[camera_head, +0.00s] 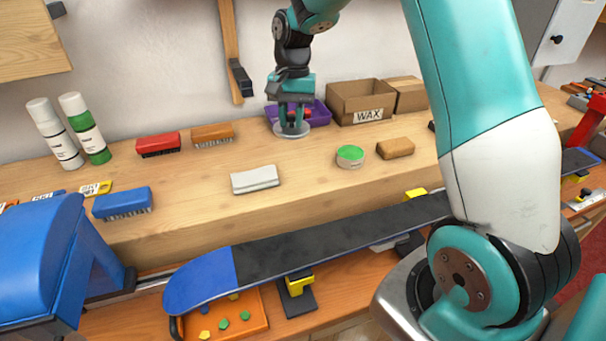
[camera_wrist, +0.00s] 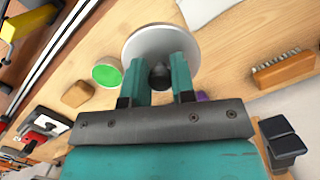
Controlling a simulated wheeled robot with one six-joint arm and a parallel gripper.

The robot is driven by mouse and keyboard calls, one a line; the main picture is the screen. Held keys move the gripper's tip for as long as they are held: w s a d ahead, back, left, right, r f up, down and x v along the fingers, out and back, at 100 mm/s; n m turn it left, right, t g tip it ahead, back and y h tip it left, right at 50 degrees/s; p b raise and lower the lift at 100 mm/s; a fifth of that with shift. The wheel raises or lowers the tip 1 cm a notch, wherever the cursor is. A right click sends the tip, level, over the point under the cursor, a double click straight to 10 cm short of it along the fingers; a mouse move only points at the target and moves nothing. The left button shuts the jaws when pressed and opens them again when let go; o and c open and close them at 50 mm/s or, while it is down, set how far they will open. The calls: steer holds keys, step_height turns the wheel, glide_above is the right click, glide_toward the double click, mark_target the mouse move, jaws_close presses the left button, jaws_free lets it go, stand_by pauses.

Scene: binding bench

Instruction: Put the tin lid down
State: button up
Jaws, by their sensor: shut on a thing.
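The tin lid (camera_head: 291,131) is a round, pale grey disc, roughly level, at the back of the wooden bench. My gripper (camera_head: 291,120) points down over it and is shut on it. In the wrist view the lid (camera_wrist: 143,41) shows beyond my fingertips (camera_wrist: 159,72), with a dark rounded piece between the fingers. I cannot tell whether the lid touches the bench or hangs just above it. An open round tin with green contents (camera_head: 350,155) stands on the bench to the right and nearer; the green tin also shows in the wrist view (camera_wrist: 107,72).
A purple tray (camera_head: 318,117) and a cardboard WAX box (camera_head: 358,100) stand behind. A tan block (camera_head: 395,148), a whitish block (camera_head: 255,179) and brushes (camera_head: 213,134) lie around. Bare bench top lies between the lid and the whitish block. A snowboard (camera_head: 330,240) spans the front.

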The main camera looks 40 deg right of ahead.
steer(key=d+r+m+b, duration=0.2)
steer(key=d+r+m, duration=0.2)
steer(key=d, duration=0.1)
steer(key=p, duration=0.2)
glide_above(307, 172)
steer(key=f, duration=1.4)
steer(key=shift+d, duration=0.2)
steer(key=shift+f, duration=2.45)
steer(key=shift+f, duration=0.15)
steer(key=o, duration=0.9)
